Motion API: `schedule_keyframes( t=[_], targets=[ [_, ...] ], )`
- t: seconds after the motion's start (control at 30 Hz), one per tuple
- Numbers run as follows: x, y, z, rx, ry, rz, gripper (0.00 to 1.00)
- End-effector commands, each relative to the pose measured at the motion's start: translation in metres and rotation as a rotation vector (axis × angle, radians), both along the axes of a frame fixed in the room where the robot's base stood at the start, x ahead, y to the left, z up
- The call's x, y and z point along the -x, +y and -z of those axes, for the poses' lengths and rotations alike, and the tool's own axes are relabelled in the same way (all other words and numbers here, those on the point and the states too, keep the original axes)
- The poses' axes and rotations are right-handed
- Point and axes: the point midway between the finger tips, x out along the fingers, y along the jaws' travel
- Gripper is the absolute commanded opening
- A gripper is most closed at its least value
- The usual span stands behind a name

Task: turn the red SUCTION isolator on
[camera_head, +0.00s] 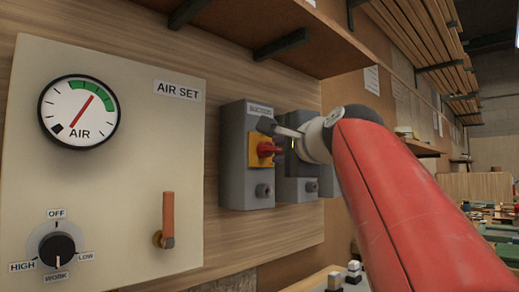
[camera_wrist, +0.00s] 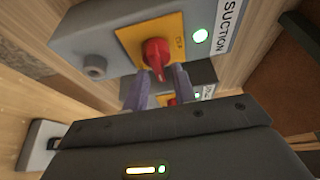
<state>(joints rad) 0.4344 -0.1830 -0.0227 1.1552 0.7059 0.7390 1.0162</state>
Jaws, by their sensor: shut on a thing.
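The grey SUCTION isolator box (camera_head: 234,160) is on the wooden wall panel in the head view. Its red knob (camera_head: 267,149) sits on a yellow plate (camera_head: 256,160). My gripper (camera_head: 276,137) reaches it from the right. In the wrist view the red knob (camera_wrist: 156,54) lies between the fingertips of my gripper (camera_wrist: 160,80), which is shut on it. A mark shows on the yellow plate (camera_wrist: 135,38), but I cannot tell the knob's setting.
A second grey box (camera_head: 297,189) stands close to the right, partly hidden by my gripper. Left is the AIR SET panel (camera_head: 120,190) with a gauge, selector dial (camera_head: 57,250) and orange lever (camera_head: 168,215). A bracketed shelf (camera_head: 250,35) runs above.

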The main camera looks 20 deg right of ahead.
Motion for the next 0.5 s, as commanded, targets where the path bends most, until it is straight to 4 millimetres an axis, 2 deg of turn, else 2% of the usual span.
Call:
schedule_keyframes(
  t=[0.27, 0.3, 0.5],
  targets=[
    [-0.0006, 0.0006, 0.0011, 0.000, 0.003, -0.002, 0.04],
    [-0.0005, 0.0007, 0.0011, 0.000, 0.003, -0.003, 0.31],
    [-0.0004, 0.0005, 0.0007, 0.000, 0.002, -0.002, 0.32]
  ],
)
